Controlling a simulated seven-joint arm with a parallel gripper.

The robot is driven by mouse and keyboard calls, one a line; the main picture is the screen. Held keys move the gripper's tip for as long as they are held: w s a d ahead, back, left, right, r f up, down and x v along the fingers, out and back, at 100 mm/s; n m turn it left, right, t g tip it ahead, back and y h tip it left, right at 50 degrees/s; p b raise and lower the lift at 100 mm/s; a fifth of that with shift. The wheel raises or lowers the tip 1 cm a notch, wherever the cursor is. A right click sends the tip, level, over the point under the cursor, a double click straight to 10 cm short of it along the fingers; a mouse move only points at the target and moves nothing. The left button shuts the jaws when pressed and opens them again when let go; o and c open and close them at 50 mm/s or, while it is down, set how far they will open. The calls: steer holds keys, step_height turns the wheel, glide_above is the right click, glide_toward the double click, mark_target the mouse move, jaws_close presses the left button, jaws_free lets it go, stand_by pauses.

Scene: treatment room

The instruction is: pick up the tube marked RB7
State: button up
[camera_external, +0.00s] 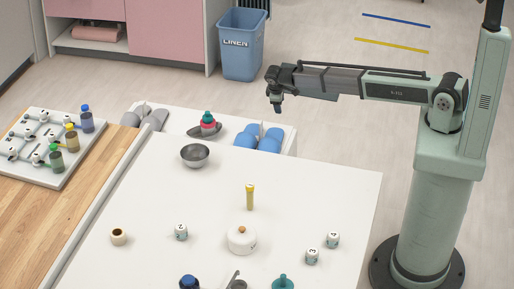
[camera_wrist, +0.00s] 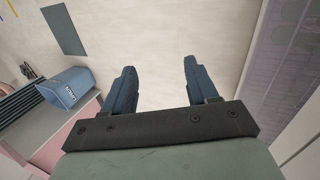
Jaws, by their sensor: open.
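A slim yellow tube with a yellow cap (camera_external: 250,197) stands upright on the white table (camera_external: 340,200) in the external view. Its marking is too small to read, so I cannot tell whether it is RB7. My gripper (camera_external: 277,106) is up in the air beyond the table's far edge, well apart from the tube. In the wrist view my gripper (camera_wrist: 159,68) shows two dark blue fingers spread apart with nothing between them. The tube does not show in the wrist view.
A steel bowl (camera_external: 195,155), a white lidded pot (camera_external: 242,240) and several small numbered jars stand around the tube. A white rack (camera_external: 35,165) with blue-, yellow- and green-capped bottles is at left. A blue linen bin (camera_external: 243,45) stands behind; it also shows in the wrist view (camera_wrist: 68,88).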

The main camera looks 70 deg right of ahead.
steer(key=w+a+r+n+t, duration=0.1)
steer(key=w+a+r+n, duration=0.1)
steer(key=w+a+r, duration=0.45)
steer(key=w+a+r+n, duration=0.1)
steer(key=w+a+r, duration=0.15)
steer(key=a, duration=0.75)
steer(key=w+a+r+n+t, duration=0.1)
steer(key=w+a+r+n, duration=0.1)
steer(key=w+a+r, duration=0.45)
steer(key=s+a+r+n+y, duration=0.1)
steer(key=s+a+r, duration=0.1)
steer(key=a, duration=0.6)
steer(key=s+a+r, duration=0.1)
steer(key=a, duration=0.6)
step_height(320, 180, up, 18)
steer(key=n+g+y, duration=0.2)
steer(key=n+y, duration=0.1)
steer(key=n, duration=0.2)
glide_above(248, 186)
steer(key=shift+w+d+f, duration=0.15)
steer(key=shift+w, duration=0.05)
steer(key=shift+s, duration=0.2)
steer(key=shift+f, duration=0.25)
step_height(248, 186, down, 8)
steer(key=shift+r, duration=0.1)
steer(key=shift+s+a+f, duration=0.1)
steer(key=shift+s+f, duration=0.05)
steer(key=shift+f, duration=1.2)
steer(key=shift+s+a+f, duration=0.1)
steer(key=shift+f, duration=1.25)
